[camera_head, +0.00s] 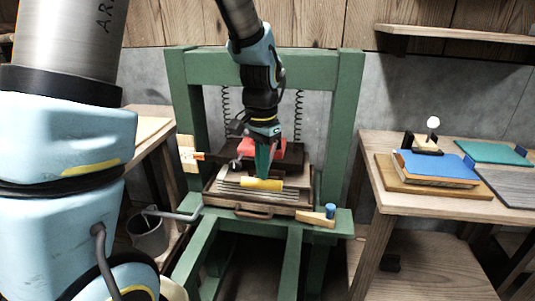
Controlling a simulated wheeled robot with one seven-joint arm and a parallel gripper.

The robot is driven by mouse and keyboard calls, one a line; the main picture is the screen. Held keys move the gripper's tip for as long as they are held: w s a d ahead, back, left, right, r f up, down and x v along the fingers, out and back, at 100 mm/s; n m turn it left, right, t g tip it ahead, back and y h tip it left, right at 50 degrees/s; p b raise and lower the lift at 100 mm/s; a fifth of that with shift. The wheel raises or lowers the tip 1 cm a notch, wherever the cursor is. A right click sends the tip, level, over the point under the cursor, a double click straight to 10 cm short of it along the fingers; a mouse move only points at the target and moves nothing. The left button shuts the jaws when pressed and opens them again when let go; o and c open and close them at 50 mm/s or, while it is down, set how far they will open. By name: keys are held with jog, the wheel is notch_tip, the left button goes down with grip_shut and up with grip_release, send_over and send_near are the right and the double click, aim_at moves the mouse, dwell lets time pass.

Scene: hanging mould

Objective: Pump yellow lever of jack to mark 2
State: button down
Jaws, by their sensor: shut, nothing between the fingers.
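A yellow lever (261,184) lies roughly level across the front of the green press frame (346,125). My gripper (263,174) hangs down over it with its teal fingers together. The fingertips are just above or at the lever; I cannot tell if they touch. A red part (246,149), perhaps of the jack, shows behind the fingers and is partly hidden by them. A pale wooden scale board (187,150) with an orange pointer (198,156) is on the left post; its marks are too small to read.
A metal crank handle (172,214) sticks out at the frame's left, above a grey bucket (148,236). A wooden piece with a blue knob (330,211) sits at the front right. The right table (385,199) holds a blue-covered book (433,165).

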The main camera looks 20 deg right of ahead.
notch_tip(320, 180, down, 7)
jog(key=b, duration=0.4)
notch_tip(320, 180, up, 14)
jog(key=p, duration=1.2)
jog(key=shift+f, duration=0.35)
notch_tip(320, 180, down, 14)
jog(key=b, duration=1)
notch_tip(320, 180, up, 14)
jog(key=p, duration=1.2)
jog(key=shift+r, duration=0.25)
jog(key=shift+f, duration=0.15)
